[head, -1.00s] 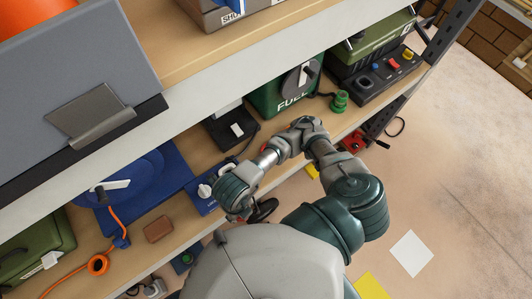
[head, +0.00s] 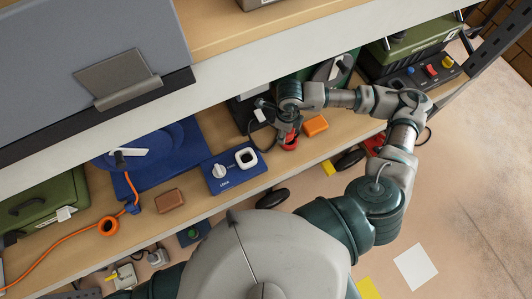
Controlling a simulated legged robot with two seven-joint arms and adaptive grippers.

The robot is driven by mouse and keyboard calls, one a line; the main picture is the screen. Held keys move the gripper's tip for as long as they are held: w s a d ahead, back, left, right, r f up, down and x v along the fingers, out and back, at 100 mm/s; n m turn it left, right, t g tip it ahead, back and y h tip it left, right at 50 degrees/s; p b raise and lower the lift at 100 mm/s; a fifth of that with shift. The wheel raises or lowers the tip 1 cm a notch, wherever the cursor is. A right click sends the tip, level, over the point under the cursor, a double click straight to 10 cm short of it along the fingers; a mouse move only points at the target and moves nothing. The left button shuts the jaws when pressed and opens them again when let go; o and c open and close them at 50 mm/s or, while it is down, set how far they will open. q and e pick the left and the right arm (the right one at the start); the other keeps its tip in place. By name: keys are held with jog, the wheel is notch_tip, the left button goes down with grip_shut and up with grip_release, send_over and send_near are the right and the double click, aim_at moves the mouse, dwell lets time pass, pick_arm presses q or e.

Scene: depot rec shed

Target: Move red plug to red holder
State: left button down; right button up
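A red piece (head: 291,142) shows at the fingertips of my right gripper (head: 288,132), low over the middle shelf. I cannot tell whether it is the red plug or the red holder, nor whether the fingers are closed on it. A thin black cable (head: 250,133) loops beside the gripper. Another red object (head: 375,143) shows beyond the shelf's front edge, partly behind my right arm; I cannot tell what it is. My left gripper is not in view.
A blue box (head: 235,170) with a white knob and white-rimmed opening lies left of my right gripper. An orange block (head: 315,126) is close on its right. A brown block (head: 170,199) and an orange cable (head: 60,247) are further left. The upper shelf (head: 300,70) overhangs.

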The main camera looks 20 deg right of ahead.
jog(key=shift+n, duration=0.3)
jog(key=d+f+b, duration=0.1)
jog(key=w+d+f, duration=0.1)
jog(key=f+b, duration=0.1)
jog(key=shift+w+d+f+b, duration=0.25)
jog(key=shift+d+f+b, duration=0.05)
jog(key=shift+d+f, duration=0.2)
jog(key=shift+f, duration=0.2)
jog(key=shift+f+b, duration=1.4)
jog(key=shift+b, duration=0.25)
dwell(0.4)
jog(key=o, duration=1.3)
jog(key=shift+o, duration=0.2)
